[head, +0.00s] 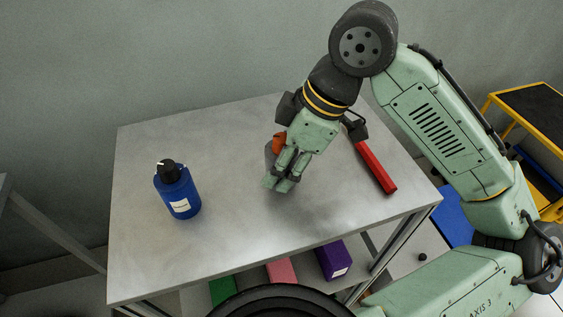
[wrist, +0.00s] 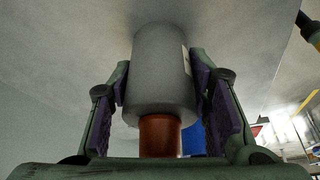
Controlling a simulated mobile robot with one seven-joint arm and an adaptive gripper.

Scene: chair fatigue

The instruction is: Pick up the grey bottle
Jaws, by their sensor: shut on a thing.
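The grey bottle (wrist: 160,75), with an orange-brown cap, is between the two fingers of my gripper (wrist: 162,85) in the wrist view. Both finger pads touch its sides. In the head view my gripper (head: 279,184) is over the middle of the table and hides most of the bottle. The bottle's orange cap (head: 279,142) and a strip of its grey body (head: 271,156) show beside the fingers. I cannot tell whether the bottle's base touches the table.
A blue bottle (head: 178,192) with a black cap stands at the left of the grey table (head: 228,250). Green, pink and purple (head: 332,260) items are on the lower shelf. The table's front middle is clear.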

